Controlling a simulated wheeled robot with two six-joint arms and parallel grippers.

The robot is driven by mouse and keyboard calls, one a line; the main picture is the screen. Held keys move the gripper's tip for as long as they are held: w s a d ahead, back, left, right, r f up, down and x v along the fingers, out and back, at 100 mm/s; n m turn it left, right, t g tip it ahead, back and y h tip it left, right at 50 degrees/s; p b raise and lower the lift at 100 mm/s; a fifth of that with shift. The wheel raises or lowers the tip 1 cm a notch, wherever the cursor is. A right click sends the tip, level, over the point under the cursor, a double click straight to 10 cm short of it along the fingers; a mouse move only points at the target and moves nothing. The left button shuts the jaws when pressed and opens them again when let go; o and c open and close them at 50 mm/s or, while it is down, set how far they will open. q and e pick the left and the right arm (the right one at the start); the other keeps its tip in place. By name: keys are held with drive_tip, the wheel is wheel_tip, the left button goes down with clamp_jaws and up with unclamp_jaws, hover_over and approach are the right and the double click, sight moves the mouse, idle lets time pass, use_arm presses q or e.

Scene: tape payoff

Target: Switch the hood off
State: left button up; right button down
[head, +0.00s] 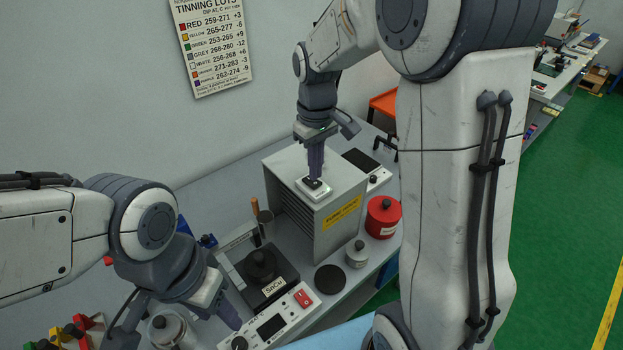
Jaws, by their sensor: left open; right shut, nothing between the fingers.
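The hood is a grey box (341,222) with side slats and a yellow label, standing on the bench against the wall. A white switch plate with a black rocker (314,189) sits on its top. My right gripper (316,180) is shut and empty, pointing down with its tips at the switch; they look to be on or just above the rocker and partly hide it. I cannot tell the rocker's position. My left gripper (228,312) is open and empty, low over the bench front, left of the solder pot's control panel (271,325).
A solder pot (262,266) labelled SnCu stands left of the hood. A red tin (383,217), a small jar (356,254) and a black disc (330,279) are in front and right of the hood. A lot chart (212,45) hangs on the wall.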

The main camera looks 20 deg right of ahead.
sight(313, 185)
drive_tip(key=shift+f+b, duration=0.55)
drive_tip(key=shift+f, duration=0.4)
drive_tip(key=shift+r, duration=0.1)
wheel_tip(313, 185, up, 7)
drive_tip(key=p, duration=0.6)
drive_tip(key=shift+p, duration=0.4)
drive_tip(key=shift+s+a, duration=0.2)
drive_tip(key=shift+a, duration=0.15)
drive_tip(key=s+a+f+n+b, duration=0.1)
drive_tip(key=s+a+f+b, duration=0.1)
drive_tip(key=s+a, duration=0.2)
drive_tip(key=s+a+f+n+b, duration=0.1)
drive_tip(key=s+a, duration=0.4)
drive_tip(key=s, duration=0.6)
drive_tip(key=s+a+f+n+y+b, duration=0.1)
drive_tip(key=s+a+f+b, duration=0.3)
drive_tip(key=s, duration=0.4)
drive_tip(key=shift+s+a, duration=0.2)
